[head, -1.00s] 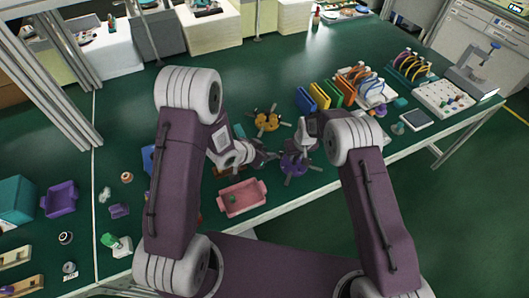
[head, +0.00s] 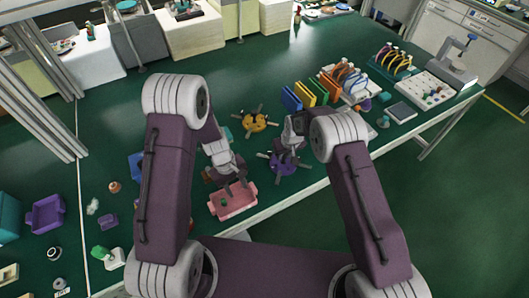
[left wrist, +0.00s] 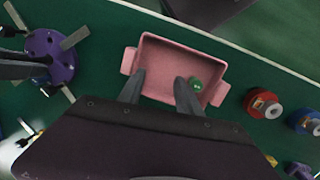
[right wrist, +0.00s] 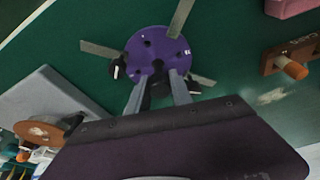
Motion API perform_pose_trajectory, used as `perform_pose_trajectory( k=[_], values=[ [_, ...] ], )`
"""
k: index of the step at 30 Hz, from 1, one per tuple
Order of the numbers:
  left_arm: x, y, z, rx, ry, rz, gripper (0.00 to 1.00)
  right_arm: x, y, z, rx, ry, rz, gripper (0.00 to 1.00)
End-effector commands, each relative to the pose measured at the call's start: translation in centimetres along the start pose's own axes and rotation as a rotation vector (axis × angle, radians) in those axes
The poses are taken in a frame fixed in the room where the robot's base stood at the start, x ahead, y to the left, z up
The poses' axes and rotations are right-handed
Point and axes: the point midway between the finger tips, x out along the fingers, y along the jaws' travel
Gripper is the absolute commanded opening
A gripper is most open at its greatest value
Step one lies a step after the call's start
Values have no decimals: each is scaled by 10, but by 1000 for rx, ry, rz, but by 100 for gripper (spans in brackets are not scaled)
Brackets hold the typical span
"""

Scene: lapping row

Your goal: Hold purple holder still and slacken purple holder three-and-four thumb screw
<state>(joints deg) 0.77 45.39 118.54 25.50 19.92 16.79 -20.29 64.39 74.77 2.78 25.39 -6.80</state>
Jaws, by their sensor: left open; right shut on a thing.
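The purple holder (head: 283,165), a round disc with grey arms sticking out, lies on the green table. In the right wrist view the holder (right wrist: 160,48) shows black knobs around its edge. My right gripper (head: 291,143) is shut at the holder's near side. In its wrist view the fingers (right wrist: 158,78) close around a dark part there; exactly what lies between them is partly hidden. My left gripper (head: 237,190) is open and empty, pointing down at the pink tray (head: 232,205). In the left wrist view its fingers (left wrist: 160,88) are apart over the tray, and the purple holder (left wrist: 50,60) is at left.
The pink tray (left wrist: 165,50) holds a small green piece (left wrist: 195,84). A yellow holder (head: 255,122) lies behind the purple one. Coloured upright plates (head: 311,93) and a white rack (head: 354,90) stand to the right. The table's front edge is close to the tray.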

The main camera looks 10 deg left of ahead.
Motion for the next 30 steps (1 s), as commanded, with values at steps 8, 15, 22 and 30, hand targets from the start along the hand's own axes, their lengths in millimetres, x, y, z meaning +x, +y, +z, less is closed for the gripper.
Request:
perform_pose_trajectory(
  k=[8,15,22,30],
  values=[
    [-6,60,-15,-868,-632,402,41,0,0,-1,0,2,0,0],
    [-36,70,-89,-1135,-819,753,41,0,0,0,0,1,0,0],
    [-35,77,-93,-1149,-831,781,41,0,0,0,0,1,0,0],
    [-5,129,-82,-1146,-831,777,41,0,0,-1,0,1,0,0]
  ],
)
